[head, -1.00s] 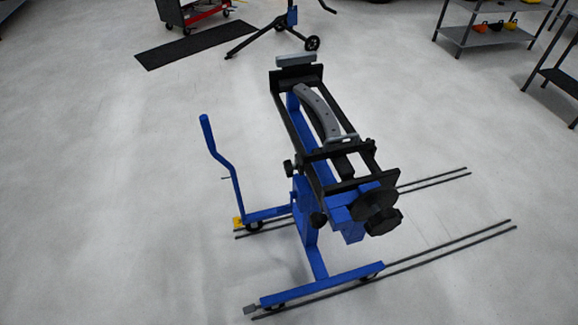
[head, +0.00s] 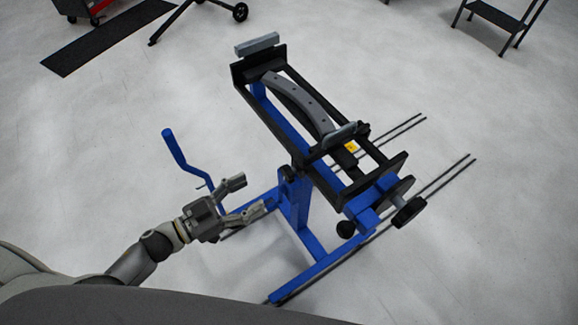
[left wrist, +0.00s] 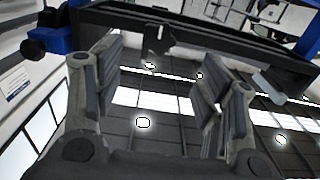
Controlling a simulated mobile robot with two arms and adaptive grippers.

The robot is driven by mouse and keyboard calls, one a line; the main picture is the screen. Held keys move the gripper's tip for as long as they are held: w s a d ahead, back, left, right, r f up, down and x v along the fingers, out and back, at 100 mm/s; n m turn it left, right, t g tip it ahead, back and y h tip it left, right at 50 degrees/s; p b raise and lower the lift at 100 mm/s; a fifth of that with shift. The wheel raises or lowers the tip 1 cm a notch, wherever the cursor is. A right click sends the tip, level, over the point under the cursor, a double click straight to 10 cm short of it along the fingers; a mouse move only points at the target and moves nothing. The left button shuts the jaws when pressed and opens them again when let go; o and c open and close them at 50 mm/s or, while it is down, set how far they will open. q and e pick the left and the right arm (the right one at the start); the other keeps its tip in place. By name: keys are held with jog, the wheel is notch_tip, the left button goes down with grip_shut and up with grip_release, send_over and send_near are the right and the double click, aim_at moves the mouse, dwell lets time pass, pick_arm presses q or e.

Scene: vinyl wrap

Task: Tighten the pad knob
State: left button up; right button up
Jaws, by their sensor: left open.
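The blue stand (head: 294,200) carries a tilted black clamp frame (head: 377,158) with a curved grey piece (head: 302,101) inside it. A round black end knob (head: 408,211) sits on a light shaft at the frame's near end. A black ball knob (head: 346,229) hangs below that end, and a smaller black side knob (head: 288,173) is on the frame's left side. I cannot tell which is the pad knob. My left gripper (head: 249,195) is open and empty, left of the stand and apart from the side knob. In the left wrist view, a dark part (left wrist: 158,39) shows beyond the open fingers.
A blue bent lever (head: 185,157) rises left of the stand, close behind my left gripper. Thin dark rails (head: 437,188) lie on the floor at right. A black mat (head: 105,38) and a small shelf (head: 500,17) are farther back. The floor around is largely clear.

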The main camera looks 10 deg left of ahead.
aim_at(284, 175)
pick_arm(q)
jog(key=p+x, duration=0.1)
jog(key=x, duration=0.8)
jog(key=shift+w+d+p, duration=0.15)
jog(key=shift+d+p, duration=0.05)
jog(key=shift+p, duration=0.2)
jog(key=shift+w+d, duration=0.3)
jog(key=shift+d, duration=0.1)
jog(key=c, duration=1.1)
jog(key=shift+o, duration=0.2)
pick_arm(e)
jog(key=shift+d+r, duration=0.2)
jog(key=shift+r, duration=0.3)
jog(key=shift+d+r, duration=0.2)
jog(key=shift+r, duration=0.3)
